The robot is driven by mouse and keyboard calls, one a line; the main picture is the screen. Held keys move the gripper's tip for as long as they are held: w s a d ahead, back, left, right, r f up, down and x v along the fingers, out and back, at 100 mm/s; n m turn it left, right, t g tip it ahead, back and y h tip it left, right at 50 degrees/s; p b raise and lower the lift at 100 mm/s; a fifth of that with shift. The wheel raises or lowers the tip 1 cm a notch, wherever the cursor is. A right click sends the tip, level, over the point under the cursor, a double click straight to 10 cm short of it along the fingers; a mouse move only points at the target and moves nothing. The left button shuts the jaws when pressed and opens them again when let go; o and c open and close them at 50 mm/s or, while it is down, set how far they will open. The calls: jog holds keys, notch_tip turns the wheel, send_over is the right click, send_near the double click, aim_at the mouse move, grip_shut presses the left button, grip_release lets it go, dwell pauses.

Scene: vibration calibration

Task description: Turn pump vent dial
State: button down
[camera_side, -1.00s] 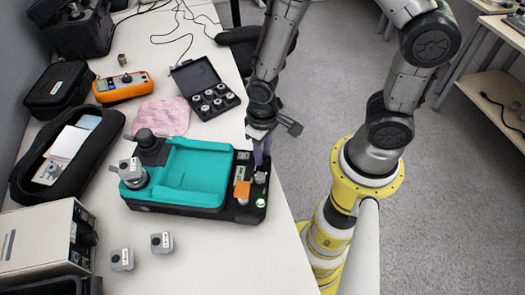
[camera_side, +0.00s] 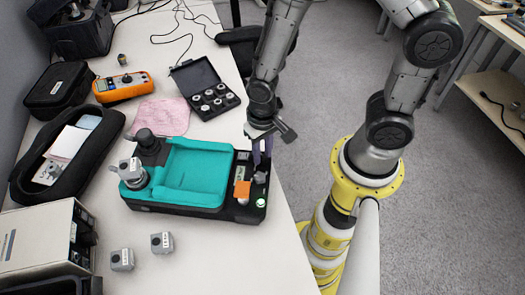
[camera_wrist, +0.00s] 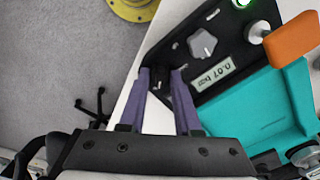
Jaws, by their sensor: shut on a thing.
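The calibrator, a black case with a teal top (camera_side: 205,170), lies on the white table in the side view. My gripper (camera_side: 262,160) points down at the far right corner of its control panel. In the wrist view its purple fingers (camera_wrist: 164,75) are shut on a small black dial (camera_wrist: 160,82), apparently the pump vent dial, which is mostly hidden between them. A grey pointed knob (camera_wrist: 202,44) stands apart from the fingers, beside a small display (camera_wrist: 213,75) reading 0.07 with blurred units. The grey knob also shows in the side view (camera_side: 260,178).
An orange tag (camera_wrist: 292,38) on a silver fitting (camera_wrist: 256,32) stands up from the panel near a lit green spot (camera_wrist: 242,3). An open black case of weights (camera_side: 207,92) and a pink cloth (camera_side: 162,116) lie behind. The table's right edge is close to my gripper.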

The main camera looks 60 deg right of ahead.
aim_at(262, 155)
jog(key=c, duration=0.6)
grip_release()
notch_tip(262, 155, up, 14)
jog(key=shift+f, duration=0.1)
